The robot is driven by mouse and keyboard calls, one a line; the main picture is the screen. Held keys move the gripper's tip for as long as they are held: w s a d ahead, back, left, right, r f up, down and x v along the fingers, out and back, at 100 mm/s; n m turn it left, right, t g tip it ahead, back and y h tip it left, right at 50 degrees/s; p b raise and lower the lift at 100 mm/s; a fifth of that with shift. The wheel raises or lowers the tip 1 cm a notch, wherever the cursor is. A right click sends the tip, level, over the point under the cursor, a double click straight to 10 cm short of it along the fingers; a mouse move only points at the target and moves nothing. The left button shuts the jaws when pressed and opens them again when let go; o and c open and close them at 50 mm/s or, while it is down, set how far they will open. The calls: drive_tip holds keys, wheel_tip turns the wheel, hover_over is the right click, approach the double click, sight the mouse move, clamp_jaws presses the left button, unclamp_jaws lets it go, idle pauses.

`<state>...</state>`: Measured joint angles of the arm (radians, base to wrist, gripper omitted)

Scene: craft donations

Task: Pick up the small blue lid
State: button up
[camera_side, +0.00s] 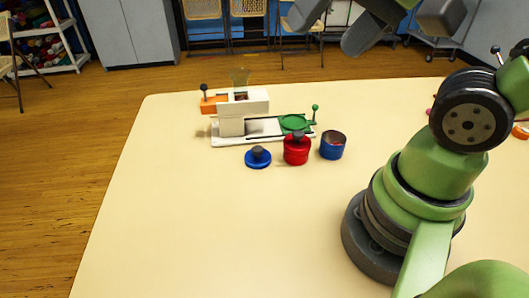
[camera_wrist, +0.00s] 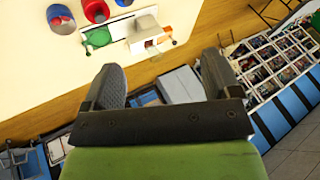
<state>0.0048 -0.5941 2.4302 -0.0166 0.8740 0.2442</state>
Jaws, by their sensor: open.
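The small blue lid (camera_side: 258,158), a flat disc with a dark knob, lies on the cream table in front of the white machine. In the wrist view a sliver of blue (camera_wrist: 124,2) at the top edge seems to be it, mostly cut off. My gripper (camera_side: 336,27) is high above the table at the top of the side view, partly cut off, well away from the lid. In the wrist view my gripper (camera_wrist: 162,63) has its two dark fingers wide apart with nothing between them.
A red lidded pot (camera_side: 297,150) stands just right of the lid, and a blue pot (camera_side: 333,147) is right of that. Behind is a white press-like machine (camera_side: 243,107) with an orange part, a green disc (camera_side: 294,122) and levers. The table's front left is clear.

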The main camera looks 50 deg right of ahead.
drive_tip(key=w+d+f+m+g, duration=0.15)
drive_tip(key=w+f+m, duration=0.25)
drive_tip(key=w+m, duration=0.4)
drive_tip(key=m+g+h, duration=0.2)
drive_tip(key=m+g, duration=0.2)
drive_tip(key=m, duration=0.8)
hover_over(256, 148)
wheel_tip(256, 148, down, 13)
wheel_tip(256, 148, down, 8)
drive_tip(key=shift+a+m+g, duration=0.15)
drive_tip(key=shift+m+g, duration=0.3)
drive_tip(key=shift+m, duration=0.75)
wheel_tip(256, 148, down, 6)
drive_tip(key=c, duration=0.7)
